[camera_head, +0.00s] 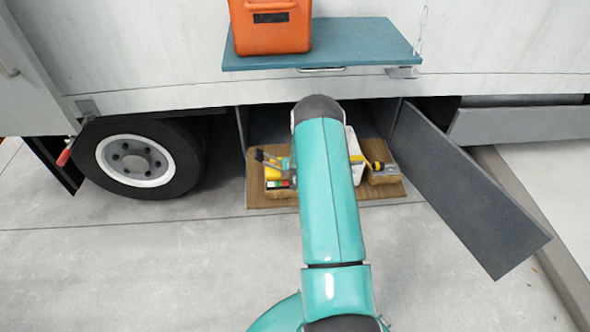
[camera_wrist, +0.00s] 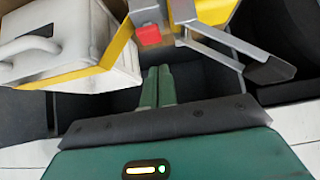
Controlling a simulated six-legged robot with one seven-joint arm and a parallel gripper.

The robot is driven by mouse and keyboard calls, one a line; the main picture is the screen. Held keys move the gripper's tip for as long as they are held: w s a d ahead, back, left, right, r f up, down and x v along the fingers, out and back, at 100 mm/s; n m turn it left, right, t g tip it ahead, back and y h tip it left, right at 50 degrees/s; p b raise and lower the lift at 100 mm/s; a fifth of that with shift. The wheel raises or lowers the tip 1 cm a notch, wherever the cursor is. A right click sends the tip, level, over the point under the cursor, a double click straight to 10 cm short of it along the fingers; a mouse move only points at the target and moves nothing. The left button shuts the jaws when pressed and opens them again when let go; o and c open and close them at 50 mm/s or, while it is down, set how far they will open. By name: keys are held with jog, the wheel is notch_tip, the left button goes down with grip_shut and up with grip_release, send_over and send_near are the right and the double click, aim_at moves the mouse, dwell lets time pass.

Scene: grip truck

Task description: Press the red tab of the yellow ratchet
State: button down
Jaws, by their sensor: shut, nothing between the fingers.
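In the wrist view, the yellow ratchet (camera_wrist: 184,10) is at the top, right of centre. Its red tab (camera_wrist: 148,35) faces me, and a grey metal lever with a black grip (camera_wrist: 268,71) extends right. A yellow strap (camera_wrist: 85,73) runs left from it across a white box. My gripper (camera_wrist: 158,72) is shut and empty, with its green fingertips below the red tab in the picture. A gap shows between them in the picture, but depth is hard to judge. In the head view my arm hides the gripper and part of the compartment.
The white box (camera_wrist: 60,48) has a handle. In the head view, a wooden board (camera_head: 375,192) carries several items under the truck. An open grey door (camera_head: 470,190) stands right, a wheel (camera_head: 137,160) left. An orange case (camera_head: 270,25) sits on a blue shelf (camera_head: 370,43) above.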

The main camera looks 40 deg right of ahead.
jog(key=f, duration=0.2)
jog(key=w+f, duration=0.1)
jog(key=d+f, duration=0.1)
jog(key=f, duration=0.1)
jog(key=shift+w+f, duration=0.2)
jog(key=shift+f, duration=0.15)
notch_tip(320, 180, down, 2)
jog(key=shift+a, duration=0.1)
dwell(0.3)
jog(key=shift+w+r, duration=0.1)
jog(key=shift+r, duration=0.45)
jog(key=w+d+r+v, duration=0.1)
jog(key=v, duration=1.1)
jog(key=shift+r, duration=0.35)
